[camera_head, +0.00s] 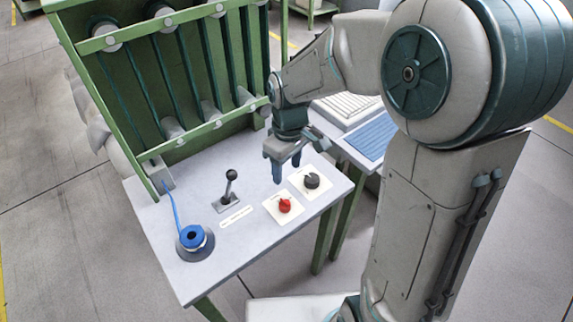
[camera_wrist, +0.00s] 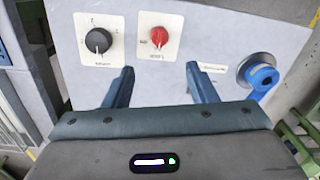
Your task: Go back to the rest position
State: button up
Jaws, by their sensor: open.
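My gripper (camera_head: 286,168) is open and empty above the table, near the black and red knobs, with its fingers pointing down. In the wrist view its two fingers (camera_wrist: 162,86) stand apart with only the pale tabletop (camera_wrist: 150,78) between them. The black knob (camera_head: 311,181) on its white plate is right of the gripper in the head view. The red knob (camera_head: 284,205) on its white plate is just in front of it. Both knobs lie beyond the fingertips in the wrist view, the black one (camera_wrist: 98,40) at left and the red one (camera_wrist: 159,37) near the middle.
A black lever (camera_head: 230,186) stands upright on the tabletop. A blue spool (camera_head: 193,239) sits at the front left corner with a blue strand leading up to the green extruder frame (camera_head: 120,120). A second table with a blue keyboard-like panel (camera_head: 371,138) stands at right.

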jog(key=shift+r, duration=0.1)
dwell(0.3)
jog(key=s+d+r+m+t, duration=0.3)
jog(key=s+d+r+m, duration=0.4)
jog(key=s+d+m, duration=0.2)
jog(key=s+d, duration=0.2)
jog(key=s, duration=0.2)
jog(key=shift+d+r, duration=0.2)
jog(key=shift+r, duration=0.2)
jog(key=shift+w, duration=0.1)
